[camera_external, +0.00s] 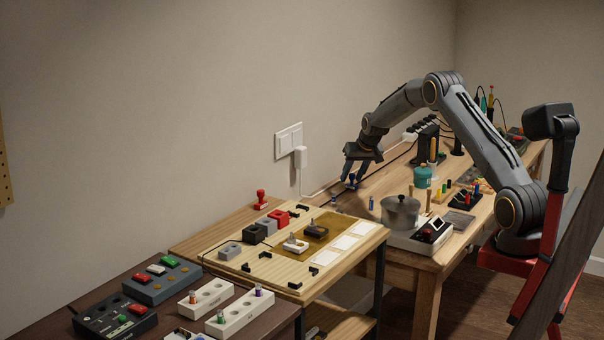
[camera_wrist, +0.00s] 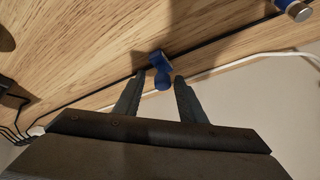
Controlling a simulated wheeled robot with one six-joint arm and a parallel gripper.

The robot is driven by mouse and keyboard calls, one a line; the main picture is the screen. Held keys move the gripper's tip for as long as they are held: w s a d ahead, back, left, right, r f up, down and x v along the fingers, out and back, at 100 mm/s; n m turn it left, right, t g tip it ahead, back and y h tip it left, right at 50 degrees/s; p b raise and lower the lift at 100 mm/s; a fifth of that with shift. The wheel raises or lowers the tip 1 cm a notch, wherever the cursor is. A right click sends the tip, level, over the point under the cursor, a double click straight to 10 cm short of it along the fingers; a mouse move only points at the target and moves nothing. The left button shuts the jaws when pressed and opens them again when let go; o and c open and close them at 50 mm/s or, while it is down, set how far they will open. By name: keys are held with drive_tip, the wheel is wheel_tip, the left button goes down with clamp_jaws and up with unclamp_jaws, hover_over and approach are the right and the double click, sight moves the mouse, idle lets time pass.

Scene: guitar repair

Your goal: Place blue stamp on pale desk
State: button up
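The blue stamp (camera_external: 353,181) is at the back edge of the wooden workbench (camera_external: 384,253), near the wall. In the wrist view the blue stamp (camera_wrist: 161,72) shows its rounded knob between my fingertips. My gripper (camera_external: 354,172) points down over it. In the wrist view my gripper (camera_wrist: 161,78) has its fingers apart, with a small gap showing on each side of the knob. I see no clear grip on the stamp. The pale desk (camera_external: 190,249), a lighter wooden table, stands left of the workbench.
A red stamp (camera_external: 262,199) stands at the pale desk's back. A board with several blocks covers much of that desk. A metal pot (camera_external: 400,213) stands on the workbench. A cable (camera_wrist: 223,65) passes close by the blue stamp. A dark table is at front left.

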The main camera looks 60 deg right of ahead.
drive_tip(key=b+v, duration=0.1)
drive_tip(key=v, duration=1.1)
drive_tip(key=s+a+n+g+y, duration=0.1)
drive_tip(key=s+a, duration=0.3)
drive_tip(key=a, duration=0.5)
drive_tip(key=s+a+r+n+p, duration=0.15)
drive_tip(key=s+a, duration=0.25)
drive_tip(key=a, duration=0.5)
drive_tip(key=s+a+n+g+y, duration=0.1)
drive_tip(key=s+a, duration=0.3)
drive_tip(key=a, duration=0.6)
drive_tip(key=s+a, duration=0.3)
drive_tip(key=s, duration=0.1)
drive_tip(key=s+a+n, duration=0.1)
drive_tip(key=s+a, duration=0.3)
drive_tip(key=s+a+n+g, duration=0.1)
drive_tip(key=s+a, duration=0.2)
drive_tip(key=s, duration=0.1)
drive_tip(key=shift+s+a+f+n+y+p, duration=0.1)
drive_tip(key=shift+a+f+n+y+p, duration=0.1)
drive_tip(key=shift+f+n+y+p, duration=0.15)
drive_tip(key=s+a+f+g, duration=0.1)
drive_tip(key=s+a+f, duration=0.1)
drive_tip(key=s, duration=0.4)
drive_tip(key=s+a+f+n+g+b, duration=0.1)
drive_tip(key=s+a+f, duration=0.1)
drive_tip(key=s, duration=0.5)
drive_tip(key=shift+s+a+f+n, duration=0.2)
drive_tip(key=shift+s+f+n, duration=0.05)
drive_tip(key=shift+s+n, duration=0.05)
